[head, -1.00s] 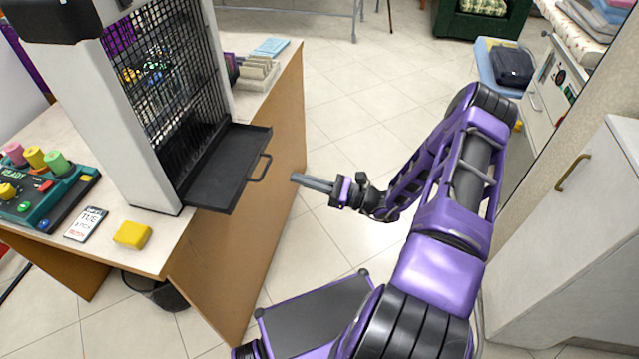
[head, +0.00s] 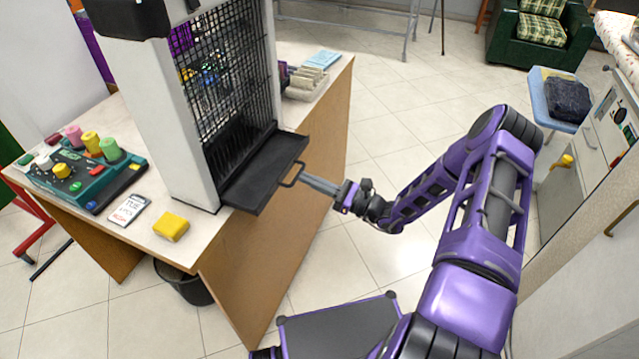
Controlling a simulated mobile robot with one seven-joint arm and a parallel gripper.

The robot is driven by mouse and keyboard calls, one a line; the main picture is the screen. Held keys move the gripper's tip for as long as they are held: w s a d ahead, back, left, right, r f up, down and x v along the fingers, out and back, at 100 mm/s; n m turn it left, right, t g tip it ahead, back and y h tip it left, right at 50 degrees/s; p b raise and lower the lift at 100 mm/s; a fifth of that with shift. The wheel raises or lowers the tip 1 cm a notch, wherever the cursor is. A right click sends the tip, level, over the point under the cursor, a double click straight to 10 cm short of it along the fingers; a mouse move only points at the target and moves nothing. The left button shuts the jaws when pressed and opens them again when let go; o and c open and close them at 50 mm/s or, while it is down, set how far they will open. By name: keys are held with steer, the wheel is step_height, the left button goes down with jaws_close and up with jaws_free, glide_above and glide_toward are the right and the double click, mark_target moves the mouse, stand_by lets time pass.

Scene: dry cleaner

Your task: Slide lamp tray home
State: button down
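The lamp tray (head: 262,172) is a flat black drawer that sticks out from the bottom of a tall white housing (head: 187,125) with a black wire grille. A black loop handle (head: 294,174) is on its right-hand edge. My gripper (head: 308,180) points left, with its grey fingertips at or very close to the handle. I cannot tell whether they touch it. The fingers look close together, and no gap shows between them from this angle.
The housing stands on a wooden desk (head: 275,240) with a teal button console (head: 88,172), a printed card (head: 128,209), a yellow block (head: 171,226) and a card holder (head: 306,83). A dark bin (head: 184,285) is below. Tiled floor (head: 385,130) is open behind my arm.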

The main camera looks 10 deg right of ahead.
mark_target(274, 171)
steer(key=x, duration=0.3)
steer(key=f+x, duration=0.1)
steer(key=x, duration=0.2)
steer(key=b+x, duration=0.1)
steer(key=x, duration=0.3)
steer(key=shift+a+f, duration=0.2)
steer(key=shift+f, duration=0.15)
steer(key=shift+w+a+r, duration=0.1)
steer(key=shift+a+r, duration=0.05)
